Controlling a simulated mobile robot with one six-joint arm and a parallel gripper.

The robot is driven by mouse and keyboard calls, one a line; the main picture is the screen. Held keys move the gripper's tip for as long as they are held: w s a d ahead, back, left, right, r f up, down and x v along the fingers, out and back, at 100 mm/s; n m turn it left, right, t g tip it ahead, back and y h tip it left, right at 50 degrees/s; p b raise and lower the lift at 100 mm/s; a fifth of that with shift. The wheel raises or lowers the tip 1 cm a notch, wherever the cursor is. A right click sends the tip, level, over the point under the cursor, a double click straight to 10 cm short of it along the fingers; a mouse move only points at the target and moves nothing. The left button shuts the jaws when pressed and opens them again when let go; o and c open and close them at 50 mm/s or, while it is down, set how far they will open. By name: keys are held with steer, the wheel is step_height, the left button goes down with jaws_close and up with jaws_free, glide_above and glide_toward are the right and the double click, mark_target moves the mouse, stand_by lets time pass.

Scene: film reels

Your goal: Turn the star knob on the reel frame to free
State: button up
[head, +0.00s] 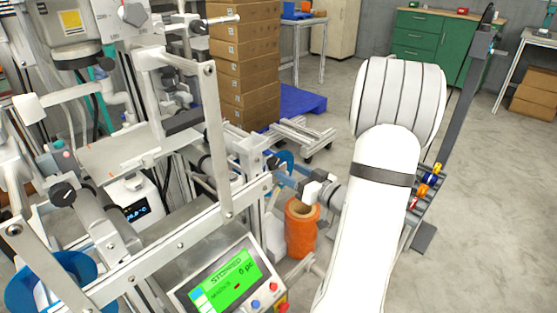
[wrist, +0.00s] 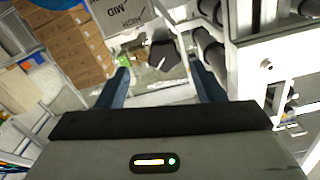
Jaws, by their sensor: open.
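In the wrist view my gripper (wrist: 160,69) is open, with its two dark blue fingers spread wide and nothing held. A dark, lobed knob (wrist: 163,55) shows in the gap beyond the fingertips, apart from both fingers. The reel frame's light metal bars and plates (head: 150,255) fill the left of the head view. Black star knobs sit on it, one at the lower left (head: 62,193) and one on the long bar (head: 273,163).
A control box with a green screen reading STOPPED (head: 222,281) stands at the front. An orange roll (head: 301,229) is beside it. Stacked cartons (head: 245,70) stand behind on a blue pallet.

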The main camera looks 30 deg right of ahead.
mark_target(276, 165)
steer(key=x, duration=0.4)
steer(key=b+x, duration=0.1)
steer(key=x, duration=0.2)
steer(key=shift+s+a+f, duration=0.1)
steer(key=shift+s+a, duration=0.05)
steer(key=shift+a, duration=0.15)
steer(key=c, duration=1)
steer(key=shift+f+n+b, duration=0.2)
steer(key=shift+n+b, duration=0.4)
steer(key=shift+b, duration=0.05)
steer(key=shift+d+n+b, duration=0.1)
steer(key=shift+n+b, duration=0.9)
steer(key=shift+b, duration=0.05)
steer(key=shift+r+n+b, duration=0.25)
steer(key=shift+n+b, duration=0.25)
steer(key=shift+n, duration=0.4)
